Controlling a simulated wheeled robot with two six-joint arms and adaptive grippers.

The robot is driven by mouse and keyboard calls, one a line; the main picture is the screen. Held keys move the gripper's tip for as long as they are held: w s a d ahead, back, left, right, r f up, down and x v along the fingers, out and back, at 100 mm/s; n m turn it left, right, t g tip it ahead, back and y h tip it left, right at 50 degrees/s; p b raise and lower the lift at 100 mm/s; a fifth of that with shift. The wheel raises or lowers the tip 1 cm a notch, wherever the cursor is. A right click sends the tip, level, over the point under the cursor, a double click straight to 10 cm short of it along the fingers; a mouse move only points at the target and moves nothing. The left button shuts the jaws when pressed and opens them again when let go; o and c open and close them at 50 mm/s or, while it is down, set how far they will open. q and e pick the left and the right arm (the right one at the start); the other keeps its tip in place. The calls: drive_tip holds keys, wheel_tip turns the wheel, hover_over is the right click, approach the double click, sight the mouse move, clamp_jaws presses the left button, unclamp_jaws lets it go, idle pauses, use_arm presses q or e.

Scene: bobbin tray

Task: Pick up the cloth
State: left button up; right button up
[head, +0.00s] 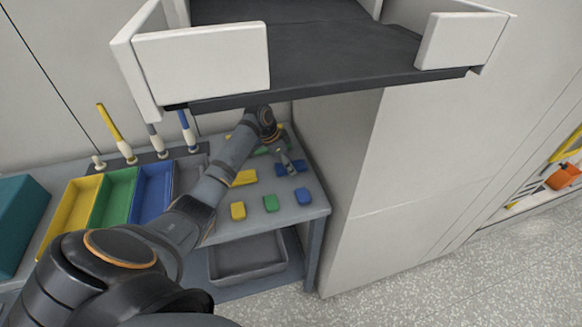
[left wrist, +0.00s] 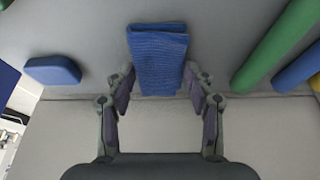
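A folded blue cloth (head: 300,166) lies on the grey table near its right side. In the left wrist view the blue cloth (left wrist: 158,55) lies straight ahead, with its near end between the fingertips. My left gripper (left wrist: 158,88) is open, with one finger on each side of that end and a gap on both sides. In the head view my left gripper (head: 286,160) is over the cloth and hides part of it. I cannot tell how far the fingertips are above the table. My right gripper is in neither view.
Blue (head: 303,196), green (head: 270,203) and yellow (head: 238,211) blocks lie in front of the cloth. A yellow piece (head: 245,177) lies left of it. Green (left wrist: 278,42) and blue (left wrist: 300,66) rolls lie to its right in the wrist view. Coloured bins (head: 117,196) stand left.

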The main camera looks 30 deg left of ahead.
sight(293, 164)
use_arm(q)
drive_tip(key=c, duration=0.4)
drive_tip(key=shift+r, duration=0.15)
drive_tip(key=shift+r, duration=0.3)
wheel_tip(293, 164, up, 3)
drive_tip(key=shift+f+b, duration=0.15)
drive_tip(key=shift+b, duration=0.15)
drive_tip(key=s+d+r, duration=0.9)
drive_tip(key=s, duration=0.1)
drive_tip(key=shift+s+r, duration=0.25)
drive_tip(key=shift+s, duration=0.15)
